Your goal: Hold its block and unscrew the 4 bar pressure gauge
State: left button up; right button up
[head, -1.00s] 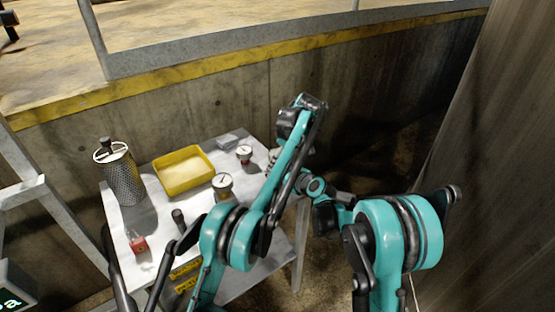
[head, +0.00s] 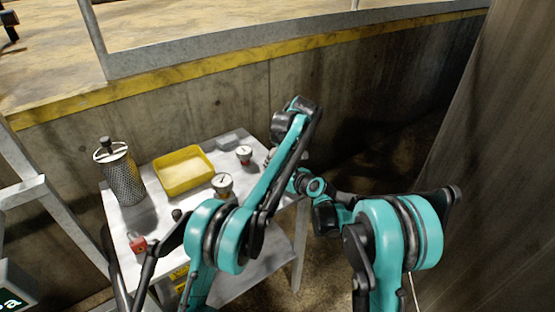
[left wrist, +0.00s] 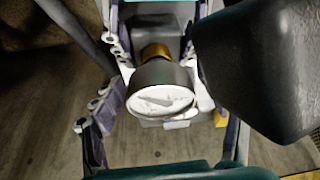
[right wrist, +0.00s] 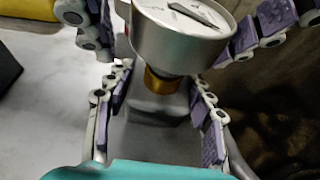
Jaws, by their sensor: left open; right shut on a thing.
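The gauge between my grippers has a round white face with a dark pointer (left wrist: 163,100) in the left wrist view. My right gripper (right wrist: 160,95) is shut on the block, one finger on each side. My left gripper (left wrist: 165,112) is open, its fingers on either side of the gauge case. In the head view my left arm largely hides this spot.
Two other gauges, a nearer one (head: 222,184) and a farther one (head: 244,154), stand on the white table (head: 150,222). A yellow tray (head: 160,180), a perforated cylinder (head: 124,182) and a small red item (head: 138,243) are also there. A concrete wall (head: 220,100) rises behind.

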pick_arm(q)
jog(key=m, duration=0.2)
jog(key=m+t+h, duration=0.1)
jog(key=m, duration=0.1)
jog(key=shift+m+h, duration=0.3)
jog(key=shift+m, duration=0.1)
jog(key=m+h, duration=0.1)
jog(key=m, duration=0.3)
jog(key=shift+t, duration=0.3)
jog(key=m+h, duration=0.2)
jog(key=m, duration=0.3)
jog(key=m+g+h, duration=0.1)
jog(key=m, duration=0.3)
jog(key=shift+h, duration=0.4)
jog(key=c, duration=1.3)
jog(key=n+y, duration=0.1)
jog(key=n, duration=0.3)
jog(key=shift+d+n+t+y, duration=0.1)
jog(key=shift+n+t+y, duration=0.2)
jog(key=shift+n+y, duration=0.1)
jog(key=shift+n, duration=0.3)
